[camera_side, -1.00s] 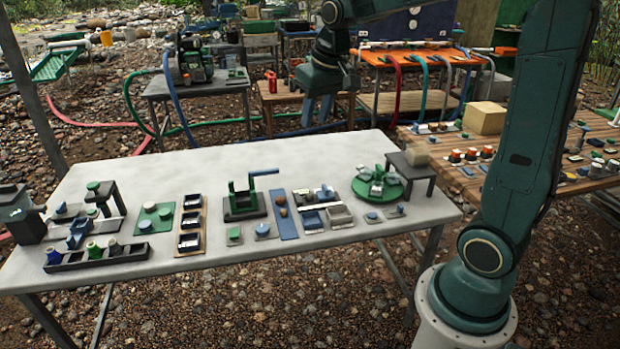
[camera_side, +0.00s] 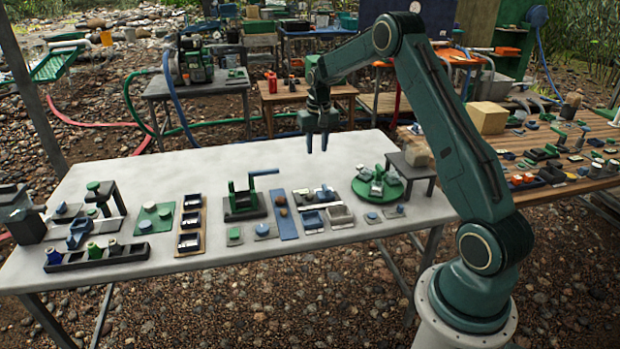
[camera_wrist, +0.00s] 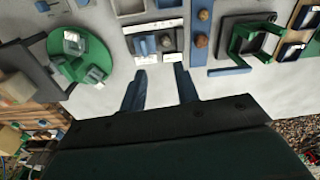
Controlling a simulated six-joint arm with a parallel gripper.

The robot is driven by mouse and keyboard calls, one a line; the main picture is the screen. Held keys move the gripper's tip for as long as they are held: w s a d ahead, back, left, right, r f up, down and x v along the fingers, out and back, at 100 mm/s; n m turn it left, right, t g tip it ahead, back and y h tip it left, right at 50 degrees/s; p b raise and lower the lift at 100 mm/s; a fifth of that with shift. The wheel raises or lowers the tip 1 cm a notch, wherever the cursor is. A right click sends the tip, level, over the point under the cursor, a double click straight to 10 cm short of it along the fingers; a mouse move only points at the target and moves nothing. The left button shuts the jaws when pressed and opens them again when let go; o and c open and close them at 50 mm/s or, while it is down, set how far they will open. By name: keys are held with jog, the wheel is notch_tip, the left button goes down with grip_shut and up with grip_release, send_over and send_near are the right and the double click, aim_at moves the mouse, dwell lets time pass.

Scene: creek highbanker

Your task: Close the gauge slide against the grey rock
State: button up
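The gauge appears to be the dark base with white strips (camera_side: 327,202) near the table's middle right; it also shows in the wrist view (camera_wrist: 172,24). A blue block, likely the slide (camera_wrist: 147,44), stands on it in the wrist view. A small greyish rock (camera_wrist: 167,42) sits beside the block; whether they touch is too small to tell. My gripper (camera_side: 316,149) hangs above the table near its back edge, behind and above the gauge, fingers pointing down. In the wrist view my gripper (camera_wrist: 160,82) is open and empty, its two blue fingers apart, with the gauge beyond their tips.
A blue strip (camera_side: 288,228) with brown stones lies left of the gauge. Right of it are a green turntable (camera_side: 378,190) and a dark stand (camera_side: 408,164). A green frame with a blue handle (camera_side: 262,173) stands further left. The table's back strip (camera_side: 235,158) is clear.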

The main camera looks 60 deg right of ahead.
jog(key=m, duration=0.1)
send_near(325, 187)
jog(key=shift+w+d+r+g, duration=0.15)
jog(key=shift+w+d+g, duration=0.05)
jog(key=shift+d+g, duration=0.1)
jog(key=shift+f, duration=4.45)
grip_shut()
